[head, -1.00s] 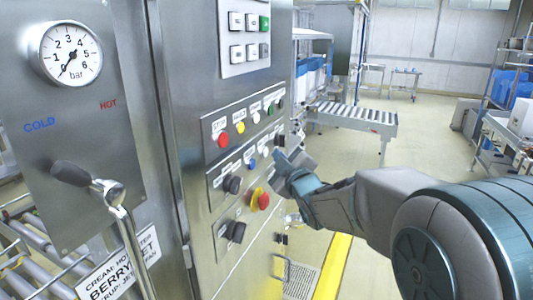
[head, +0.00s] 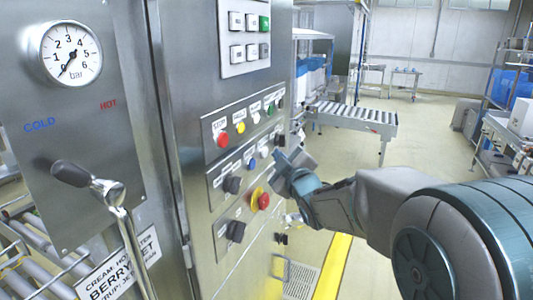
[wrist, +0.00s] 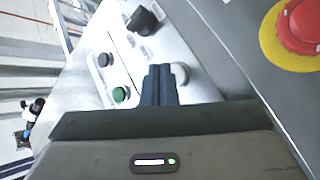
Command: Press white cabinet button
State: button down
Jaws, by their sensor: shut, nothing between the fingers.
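In the wrist view a round white button (wrist: 181,73) sits on the metal control panel, just right of my gripper's fingertips and partly hidden by them. My gripper (wrist: 160,70) is shut and empty, with its tips over or very close to the panel; I cannot tell whether they touch the button. In the head view my gripper (head: 281,160) is at the right edge of the cabinet's middle button row. A white button (head: 263,152) shows there just left of the fingertips, and another white button (head: 256,117) is in the upper row.
A red emergency stop (head: 262,201) on a yellow ring is below the middle row; it shows large in the wrist view (wrist: 302,24). A black knob (head: 232,184), a green button (wrist: 120,94) and a red button (head: 222,140) are nearby. The floor to the right is open.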

jog(key=shift+a+f+b, duration=0.1)
jog(key=shift+a+b, duration=0.05)
jog(key=shift+b, duration=0.15)
jog(key=shift+w+a+b, duration=0.15)
jog(key=shift+a+b, duration=0.1)
jog(key=shift+b, duration=0.05)
jog(key=shift+w+a+b, duration=0.15)
jog(key=shift+a+b, duration=0.2)
jog(key=shift+a, duration=0.05)
dwell(0.7)
jog(key=shift+d, duration=0.15)
jog(key=shift+s+d+b, duration=0.3)
jog(key=shift+d+b, duration=0.15)
jog(key=shift+d, duration=0.15)
